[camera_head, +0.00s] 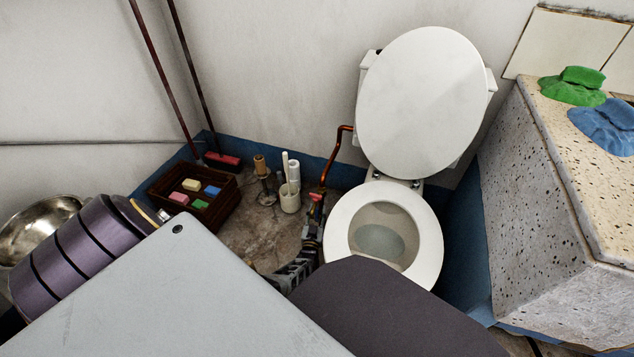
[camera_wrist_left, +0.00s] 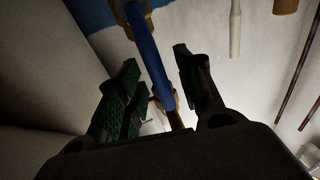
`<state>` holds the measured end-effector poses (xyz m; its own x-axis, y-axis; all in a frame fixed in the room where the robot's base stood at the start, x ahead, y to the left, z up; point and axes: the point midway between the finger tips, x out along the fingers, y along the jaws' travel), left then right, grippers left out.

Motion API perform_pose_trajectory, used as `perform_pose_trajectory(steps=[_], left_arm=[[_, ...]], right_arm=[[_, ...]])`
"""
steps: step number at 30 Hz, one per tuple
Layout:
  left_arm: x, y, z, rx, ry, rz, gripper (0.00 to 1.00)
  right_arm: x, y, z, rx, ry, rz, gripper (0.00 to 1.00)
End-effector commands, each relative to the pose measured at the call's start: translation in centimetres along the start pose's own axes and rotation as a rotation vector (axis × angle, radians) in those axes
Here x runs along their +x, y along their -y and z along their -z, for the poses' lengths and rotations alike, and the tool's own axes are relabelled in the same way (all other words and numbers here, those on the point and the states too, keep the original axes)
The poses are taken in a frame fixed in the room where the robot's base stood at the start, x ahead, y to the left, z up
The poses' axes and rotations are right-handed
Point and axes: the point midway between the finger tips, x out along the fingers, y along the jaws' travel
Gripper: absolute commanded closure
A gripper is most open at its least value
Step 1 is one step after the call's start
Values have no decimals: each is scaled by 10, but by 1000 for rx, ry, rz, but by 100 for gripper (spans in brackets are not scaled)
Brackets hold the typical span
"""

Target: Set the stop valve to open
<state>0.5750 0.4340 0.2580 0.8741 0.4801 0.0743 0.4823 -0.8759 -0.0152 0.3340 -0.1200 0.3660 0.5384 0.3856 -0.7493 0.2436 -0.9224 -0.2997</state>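The stop valve sits low on the wall by the toilet, where a copper pipe (camera_head: 335,155) comes down. In the head view a small red part (camera_head: 317,196) shows at the pipe's lower end; the valve itself is too small to read. In the left wrist view a blue bar (camera_wrist_left: 153,60), likely its lever, runs from a brass fitting (camera_wrist_left: 133,12) down between my fingers. My left gripper (camera_wrist_left: 157,60) is open, one finger on each side of the bar, with gaps visible. In the head view the left gripper (camera_head: 312,215) is beside the toilet bowl. My right gripper is out of view.
The toilet (camera_head: 340,250) stands just right of the left gripper, lid (camera_head: 425,100) up. A brush holder (camera_head: 290,197) and a dark crate (camera_head: 222,204) with sponges stand to the left. The stone washtrough (camera_head: 535,200) bounds the right side.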

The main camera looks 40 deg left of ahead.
Motion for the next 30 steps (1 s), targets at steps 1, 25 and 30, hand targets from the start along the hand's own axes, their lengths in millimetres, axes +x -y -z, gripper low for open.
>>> perform_pose_trajectory(steps=[1,25,30], left_arm=[[-1,0,0,0,0,0,64],[-52,0,-1,-1,2,0,64],[-66,0,-1,0,2,-1,64]], right_arm=[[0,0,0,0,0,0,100],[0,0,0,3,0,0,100],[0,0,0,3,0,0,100]])
